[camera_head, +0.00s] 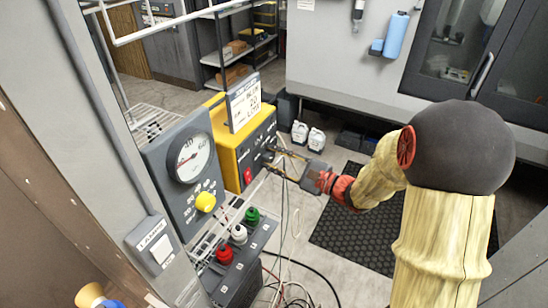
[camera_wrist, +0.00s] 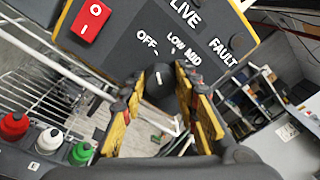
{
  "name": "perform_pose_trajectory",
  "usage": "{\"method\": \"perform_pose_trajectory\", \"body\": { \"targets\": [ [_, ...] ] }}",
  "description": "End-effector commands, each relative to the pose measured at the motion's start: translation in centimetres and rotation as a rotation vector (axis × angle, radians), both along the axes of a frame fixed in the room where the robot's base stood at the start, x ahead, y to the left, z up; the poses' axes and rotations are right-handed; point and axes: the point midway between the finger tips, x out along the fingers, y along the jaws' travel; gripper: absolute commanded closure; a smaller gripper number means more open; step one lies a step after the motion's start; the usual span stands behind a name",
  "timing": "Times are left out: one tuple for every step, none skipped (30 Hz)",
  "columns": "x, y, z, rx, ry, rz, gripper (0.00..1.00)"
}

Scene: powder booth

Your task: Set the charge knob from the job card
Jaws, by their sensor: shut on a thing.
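The yellow charge unit (camera_head: 229,139) has a dark front panel with a red switch (camera_wrist: 90,22) and the words LIVE, FAULT, OFF, LOW and MID, which show in the wrist view. The black charge knob (camera_wrist: 159,84) sits below OFF and LOW, with a short white mark on it. I cannot tell surely which word the mark points to. My gripper (camera_head: 274,162) is at the panel, its yellow-edged fingers shut on the knob from both sides. The job card (camera_head: 244,103) stands on top of the unit; its print is too small to read surely.
Cables hang near my arm. A black mat (camera_head: 362,226) lies on the floor.

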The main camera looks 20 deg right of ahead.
Motion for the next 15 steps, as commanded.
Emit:
{"method": "perform_pose_trajectory", "body": {
  "targets": [
    [-0.03,0.0,0.08,0.028,0.031,0.0,0.95],
    [-0.03,0.0,0.09,0.046,0.049,-0.001,0.95],
    [-0.02,-0.02,0.13,0.071,0.074,-0.001,0.95],
    [-0.01,-0.03,0.17,0.089,0.092,0.0,0.95],
    [0.01,-0.04,0.2,0.108,0.11,-0.001,0.95],
    [0.01,-0.04,0.23,0.132,0.134,0.0,0.95],
    [0.01,-0.05,0.23,0.15,0.152,-0.001,0.95],
    [0.01,-0.05,0.22,0.167,0.17,-0.001,0.95],
    [-0.01,-0.05,0.21,0.19,0.193,-0.001,0.95],
    [0.01,-0.05,0.22,0.207,0.21,0.0,0.95],
    [0.01,-0.05,0.23,0.223,0.226,0.0,0.95],
    [0.02,-0.07,0.25,0.243,0.246,0.0,0.95],
    [0.04,-0.07,0.26,0.257,0.26,0.0,0.95],
    [0.05,-0.08,0.25,0.272,0.275,0.0,0.95],
    [0.05,-0.09,0.24,0.29,0.293,0.0,0.95]
  ]
}}
